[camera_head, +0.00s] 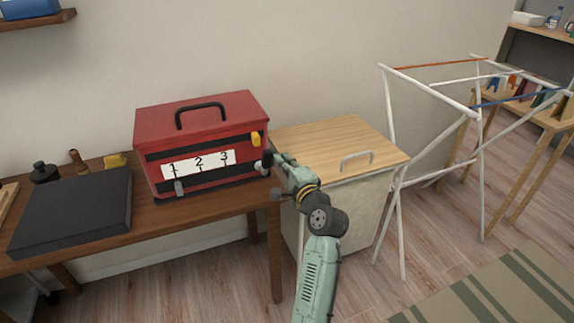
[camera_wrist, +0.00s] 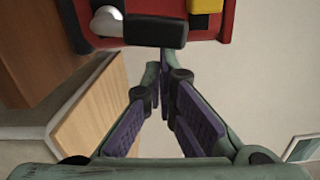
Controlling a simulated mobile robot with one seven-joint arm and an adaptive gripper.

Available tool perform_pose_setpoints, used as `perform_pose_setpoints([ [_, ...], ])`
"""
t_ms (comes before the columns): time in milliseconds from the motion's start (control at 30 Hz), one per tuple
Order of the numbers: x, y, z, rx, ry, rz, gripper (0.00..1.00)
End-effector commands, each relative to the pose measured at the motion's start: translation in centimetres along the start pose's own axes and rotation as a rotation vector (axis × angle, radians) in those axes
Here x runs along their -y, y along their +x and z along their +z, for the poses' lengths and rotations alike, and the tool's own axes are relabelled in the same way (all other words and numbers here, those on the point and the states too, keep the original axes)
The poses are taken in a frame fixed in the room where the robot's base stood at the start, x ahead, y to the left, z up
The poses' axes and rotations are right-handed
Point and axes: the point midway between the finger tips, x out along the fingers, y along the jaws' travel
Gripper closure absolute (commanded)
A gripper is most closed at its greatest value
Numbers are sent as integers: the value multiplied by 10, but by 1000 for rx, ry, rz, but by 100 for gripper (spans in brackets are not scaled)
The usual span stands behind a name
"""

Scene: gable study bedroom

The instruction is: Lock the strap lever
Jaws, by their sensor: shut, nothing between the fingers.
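A red box (camera_head: 205,120) with a black top handle, dark straps and a 1-2-3 label stands on the brown table. A grey lever (camera_head: 179,188) sits at its lower left front, and a yellow piece (camera_head: 255,139) is at its upper right. A black block (camera_wrist: 155,30) with a pale rounded knob (camera_wrist: 107,21) shows on the box in the wrist view. I cannot tell which part is the strap lever. My gripper (camera_wrist: 160,72) is shut and empty, just off the black block; contact is unclear. In the head view, my gripper (camera_head: 272,160) is at the box's right end.
A dark flat case (camera_head: 75,213) lies on the table (camera_head: 225,207) left of the box. A wood-topped hamper (camera_head: 320,140) stands right of the table, close to my arm. A white drying rack (camera_head: 390,150) is further right. Small bottles stand behind the case.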

Motion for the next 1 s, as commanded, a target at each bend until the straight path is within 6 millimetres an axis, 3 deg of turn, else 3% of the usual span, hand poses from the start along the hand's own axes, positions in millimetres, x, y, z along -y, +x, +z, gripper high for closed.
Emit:
perform_pose_setpoints([
  [333,4,1,8,1,-121,6,100],
  [1000,5,0,9,1,-135,7,100],
])
